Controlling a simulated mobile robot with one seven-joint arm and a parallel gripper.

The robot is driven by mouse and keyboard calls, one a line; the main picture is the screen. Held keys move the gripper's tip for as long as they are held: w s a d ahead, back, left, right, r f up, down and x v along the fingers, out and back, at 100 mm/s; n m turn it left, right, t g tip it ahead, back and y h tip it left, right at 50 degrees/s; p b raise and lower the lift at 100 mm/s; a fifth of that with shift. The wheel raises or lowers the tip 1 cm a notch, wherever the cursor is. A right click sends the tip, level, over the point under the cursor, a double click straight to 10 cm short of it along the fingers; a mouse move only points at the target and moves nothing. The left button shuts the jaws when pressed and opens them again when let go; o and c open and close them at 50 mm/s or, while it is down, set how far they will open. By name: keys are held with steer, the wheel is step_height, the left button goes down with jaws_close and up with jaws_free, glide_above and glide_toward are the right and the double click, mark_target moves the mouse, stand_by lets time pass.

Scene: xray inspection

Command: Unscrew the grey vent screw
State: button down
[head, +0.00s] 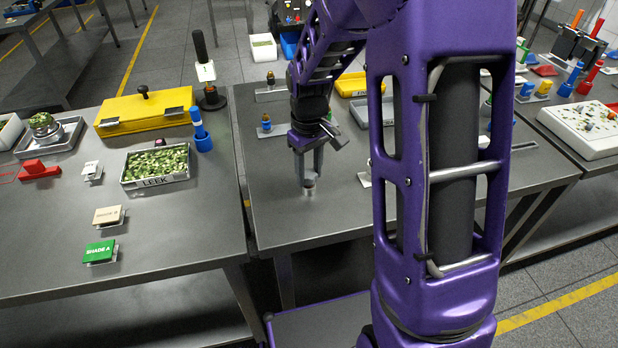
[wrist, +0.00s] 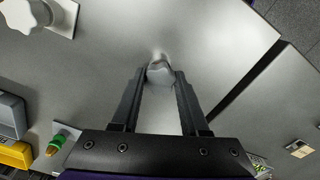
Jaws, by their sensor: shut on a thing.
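The grey vent screw (wrist: 160,73) shows in the wrist view as a lobed grey knob between my fingertips. My gripper (wrist: 160,78) is shut on it, one finger on each side. In the head view my gripper (head: 310,178) points straight down at the near part of the middle steel table, with the grey screw (head: 309,185) at its tips. The knob is at or just above the tabletop; I cannot tell whether it touches. Its underside and any thread are hidden.
A pale lobed knob on a white plate (wrist: 62,18) lies at the upper left of the wrist view. The left table (head: 190,235) holds a LEEK tray (head: 155,182), a yellow box (head: 145,113) and a green SHADE A block (head: 100,250). The middle table's near left is clear.

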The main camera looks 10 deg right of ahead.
steer(key=shift+c, duration=1.7)
jaws_free()
steer(key=shift+f, duration=0.1)
steer(key=shift+r+p, duration=0.95)
steer(key=shift+r, duration=0.3)
steer(key=m, duration=0.6)
steer(key=shift+f+m, duration=0.1)
steer(key=shift+m, duration=0.3)
steer(key=m, duration=0.6)
steer(key=shift+m, duration=0.7)
